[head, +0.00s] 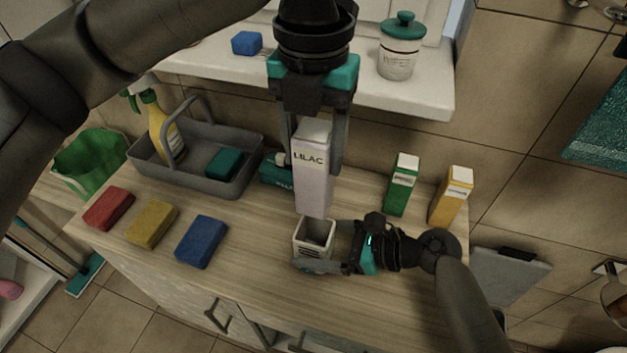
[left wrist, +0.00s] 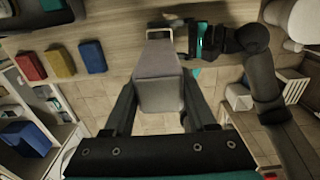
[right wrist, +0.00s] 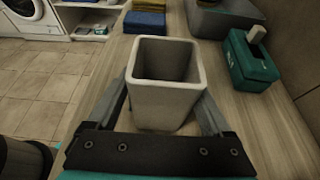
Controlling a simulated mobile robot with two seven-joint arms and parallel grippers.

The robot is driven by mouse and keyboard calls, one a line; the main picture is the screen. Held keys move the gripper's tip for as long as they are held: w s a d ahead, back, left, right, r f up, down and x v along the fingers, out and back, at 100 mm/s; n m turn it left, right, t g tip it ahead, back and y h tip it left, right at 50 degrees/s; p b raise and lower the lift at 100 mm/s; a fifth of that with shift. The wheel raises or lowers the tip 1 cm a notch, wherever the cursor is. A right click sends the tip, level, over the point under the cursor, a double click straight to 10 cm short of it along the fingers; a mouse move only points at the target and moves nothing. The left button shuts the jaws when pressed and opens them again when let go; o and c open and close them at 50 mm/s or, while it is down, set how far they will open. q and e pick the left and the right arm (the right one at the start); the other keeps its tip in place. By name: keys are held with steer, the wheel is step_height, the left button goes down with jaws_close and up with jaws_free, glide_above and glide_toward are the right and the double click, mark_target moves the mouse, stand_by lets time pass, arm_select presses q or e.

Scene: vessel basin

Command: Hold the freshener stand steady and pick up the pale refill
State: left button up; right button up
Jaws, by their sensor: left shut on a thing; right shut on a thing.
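The pale refill, a tall lilac-white box marked LILAC (head: 312,180), is upright between the fingers of my left gripper (head: 318,165). The left gripper is shut on it and holds it above the stand; it also shows in the left wrist view (left wrist: 158,82). The freshener stand (head: 314,232) is a small white square holder, open at the top, on the wooden counter. My right gripper (head: 328,250) is shut on its sides from the right. In the right wrist view the stand (right wrist: 165,95) looks empty inside. The left wrist view partly hides the stand behind the refill.
A green box (head: 402,188) and a yellow box (head: 452,196) stand to the right. Red (head: 108,208), yellow (head: 152,224) and blue (head: 201,241) sponges lie at left. A grey caddy (head: 215,178) with a spray bottle and a teal dispenser box (head: 275,170) are behind.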

arm_select(q)
steer(key=shift+r, duration=1.3)
arm_select(e)
steer(key=o, duration=1.2)
steer(key=shift+o, duration=0.2)
steer(key=v, duration=1.2)
